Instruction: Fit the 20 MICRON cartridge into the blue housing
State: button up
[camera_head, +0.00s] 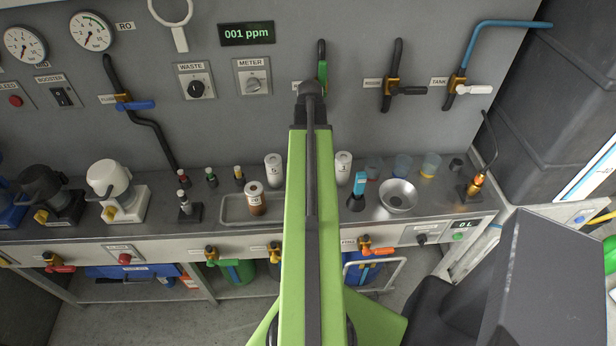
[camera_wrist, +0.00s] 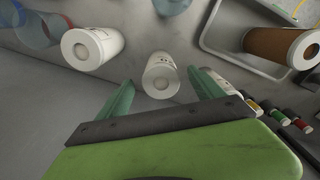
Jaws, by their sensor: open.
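The 20 cartridge (camera_head: 257,206), brown with a white end cap, stands in a shallow grey tray (camera_head: 228,211) on the bench. In the wrist view the brown cartridge (camera_wrist: 275,44) is at the top right, apart from my fingers. My gripper (camera_wrist: 162,79) is open, its two teal fingers spread either side of a white cartridge (camera_wrist: 159,71) in the picture; contact cannot be told. In the head view my arm hides the fingers. A blue part (camera_head: 10,216) at the left edge is cut off; I cannot tell if it is the blue housing. A translucent blue vessel (camera_wrist: 172,6) shows partly at the wrist view's top.
White cartridges marked 5 (camera_head: 274,169) and 3 (camera_head: 343,168) stand beside my arm. Right of them are blue cups (camera_head: 403,166) and a metal bowl (camera_head: 398,196). Small vials (camera_head: 211,179) stand left. White (camera_head: 108,180) and black (camera_head: 42,187) housings stand further left.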

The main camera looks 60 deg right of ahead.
notch_tip(320, 180, down, 2)
jog(key=shift+f+b, duration=0.2)
jog(key=shift+b, duration=0.3)
grip_shut()
